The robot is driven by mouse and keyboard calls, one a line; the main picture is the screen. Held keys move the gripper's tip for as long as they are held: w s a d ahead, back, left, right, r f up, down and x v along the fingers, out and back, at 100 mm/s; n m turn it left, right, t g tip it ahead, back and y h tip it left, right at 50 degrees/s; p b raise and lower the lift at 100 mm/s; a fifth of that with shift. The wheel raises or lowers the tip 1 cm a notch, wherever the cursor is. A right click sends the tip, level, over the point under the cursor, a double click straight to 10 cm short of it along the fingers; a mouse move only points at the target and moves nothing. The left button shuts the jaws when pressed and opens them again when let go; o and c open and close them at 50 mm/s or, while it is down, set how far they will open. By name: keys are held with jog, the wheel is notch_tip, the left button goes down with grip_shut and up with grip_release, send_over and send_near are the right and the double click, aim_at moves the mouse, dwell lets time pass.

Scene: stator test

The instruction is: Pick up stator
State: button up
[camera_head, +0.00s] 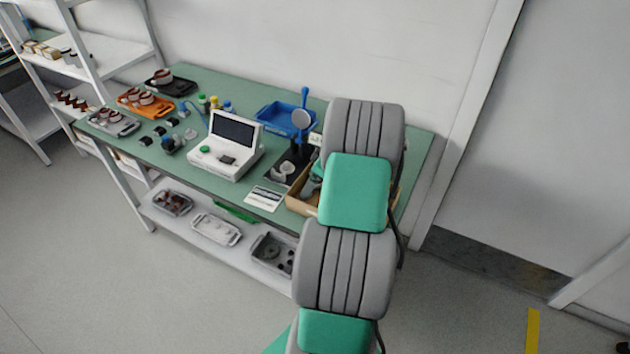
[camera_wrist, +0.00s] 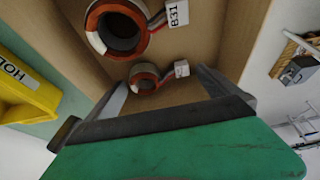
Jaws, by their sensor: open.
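Two ring-shaped stators with copper-orange windings and a white tag each lie in a cardboard box in the wrist view. The nearer-looking, larger stator (camera_wrist: 97,42) is at the top left, its tag reading B31. The smaller-looking stator (camera_wrist: 134,86) lies between the finger lines. My gripper (camera_wrist: 163,78) is open, its two grey fingers reaching into view on either side of the smaller-looking stator. I cannot tell whether they touch it. In the head view the box (camera_head: 297,205) is partly covered by my arm, which also hides my gripper and the stators.
The box walls stand close around my gripper. A yellow bin (camera_wrist: 28,92) lies outside the box at left in the wrist view. In the head view the green table (camera_head: 205,177) also carries a white instrument (camera_head: 222,150), a blue tray (camera_head: 270,118) and an orange tray (camera_head: 160,110).

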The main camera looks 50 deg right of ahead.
jog(key=shift+w+f, duration=0.3)
jog(key=shift+f, duration=0.35)
jog(key=shift+r, duration=0.1)
jog(key=c, duration=1.4)
